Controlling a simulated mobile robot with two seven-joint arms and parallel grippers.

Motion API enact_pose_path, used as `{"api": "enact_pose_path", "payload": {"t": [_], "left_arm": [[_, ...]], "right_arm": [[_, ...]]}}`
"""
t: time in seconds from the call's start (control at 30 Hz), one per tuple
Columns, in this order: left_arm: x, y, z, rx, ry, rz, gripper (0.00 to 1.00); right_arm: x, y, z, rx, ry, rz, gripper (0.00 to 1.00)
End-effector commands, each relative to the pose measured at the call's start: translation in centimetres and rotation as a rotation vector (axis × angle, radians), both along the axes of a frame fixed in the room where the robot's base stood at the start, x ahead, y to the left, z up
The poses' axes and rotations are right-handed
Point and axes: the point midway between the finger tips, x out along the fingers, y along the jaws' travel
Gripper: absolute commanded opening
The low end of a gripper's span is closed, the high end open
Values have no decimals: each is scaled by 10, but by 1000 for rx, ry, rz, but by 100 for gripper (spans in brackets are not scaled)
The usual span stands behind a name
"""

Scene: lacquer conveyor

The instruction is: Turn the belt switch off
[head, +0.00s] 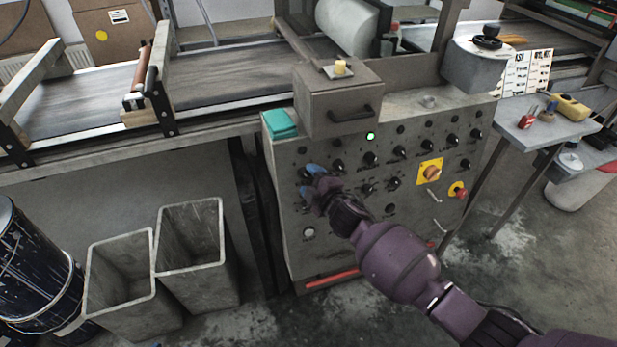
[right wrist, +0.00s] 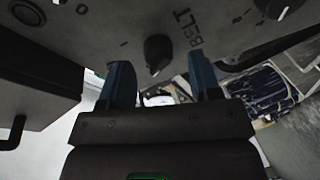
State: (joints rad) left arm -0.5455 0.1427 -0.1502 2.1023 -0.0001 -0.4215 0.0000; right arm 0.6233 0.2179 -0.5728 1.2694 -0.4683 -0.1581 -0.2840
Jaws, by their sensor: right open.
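The belt switch (right wrist: 157,52) is a dark round knob on the grey control panel, with the letters BELT printed beside it in the right wrist view. A light pointer mark shows on the knob. My right gripper (right wrist: 162,82) is open, with its two blue-grey fingers apart and the knob between and just beyond their tips; I cannot tell whether they touch it. In the head view my right gripper (head: 314,184) is at the left part of the panel (head: 285,210) and partly hides the knobs there. My left gripper is not in view.
Other black knobs (head: 371,159), a yellow-backed rotary switch (head: 431,173) and a red button (head: 459,190) are on the panel. Grey bins (head: 197,250) stand on the floor at left.

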Motion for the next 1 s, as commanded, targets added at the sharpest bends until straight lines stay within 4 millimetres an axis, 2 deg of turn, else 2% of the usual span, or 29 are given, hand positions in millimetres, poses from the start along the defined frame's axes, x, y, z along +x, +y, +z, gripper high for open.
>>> {"api": "enact_pose_path", "payload": {"t": [0.17,0.5,0.7,1.0], "left_arm": [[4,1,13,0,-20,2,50],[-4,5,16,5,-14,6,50],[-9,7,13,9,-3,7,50],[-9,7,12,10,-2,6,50]], "right_arm": [[-26,-15,10,-1,-5,0,57],[-69,-39,16,0,-2,0,57],[-79,-44,16,1,-1,1,57],[-80,-45,16,0,0,1,57]]}}
